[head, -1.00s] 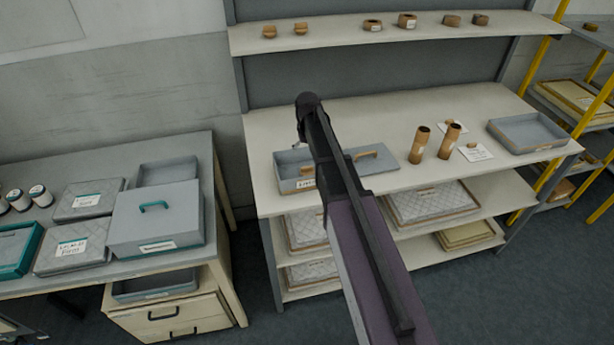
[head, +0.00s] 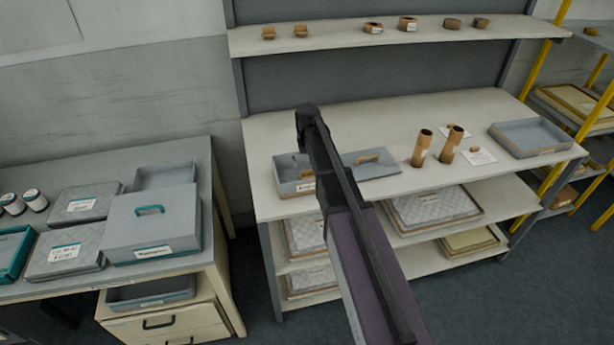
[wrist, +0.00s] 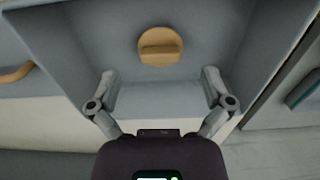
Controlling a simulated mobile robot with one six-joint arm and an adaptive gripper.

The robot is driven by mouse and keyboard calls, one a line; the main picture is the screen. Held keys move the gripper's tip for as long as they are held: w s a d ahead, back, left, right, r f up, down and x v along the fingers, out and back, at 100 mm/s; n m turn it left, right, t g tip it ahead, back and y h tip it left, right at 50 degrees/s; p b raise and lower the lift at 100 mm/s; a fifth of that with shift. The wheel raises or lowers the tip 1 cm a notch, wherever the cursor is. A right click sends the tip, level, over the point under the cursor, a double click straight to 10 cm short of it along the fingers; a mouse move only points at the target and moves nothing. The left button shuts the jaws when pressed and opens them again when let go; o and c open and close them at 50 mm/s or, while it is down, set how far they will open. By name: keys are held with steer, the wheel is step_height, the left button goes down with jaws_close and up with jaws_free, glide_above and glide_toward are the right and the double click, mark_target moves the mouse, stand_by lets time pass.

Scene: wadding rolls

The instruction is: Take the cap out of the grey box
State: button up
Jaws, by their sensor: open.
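The grey box (head: 283,189) stands open on the middle table, with a white label on its front wall. Its inside fills much of the wrist view (wrist: 100,38). The cap (wrist: 161,46), a round tan piece with a raised bar across it, lies on the box floor in the wrist view. My gripper (wrist: 160,77) is open and empty, its two fingers spread wide below the cap in the picture. I cannot tell its exact height above the cap.
A grey lid (head: 385,168) with a tan handle lies right of the box. A shelf (head: 400,35) with several tan rings runs above. The left table (head: 55,160) holds closed boxes.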

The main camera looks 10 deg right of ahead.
mark_target(307, 171)
steer(key=shift+w+f+b, duration=0.15)
steer(key=shift+f+b, duration=0.7)
steer(key=shift+w+f+b, duration=0.1)
steer(key=shift+f+b, duration=0.7)
steer(key=shift+f, duration=0.05)
steer(key=shift+f+b, duration=0.9)
steer(key=shift+c, duration=0.2)
steer(key=c, duration=0.7)
steer(key=shift+o, duration=0.2)
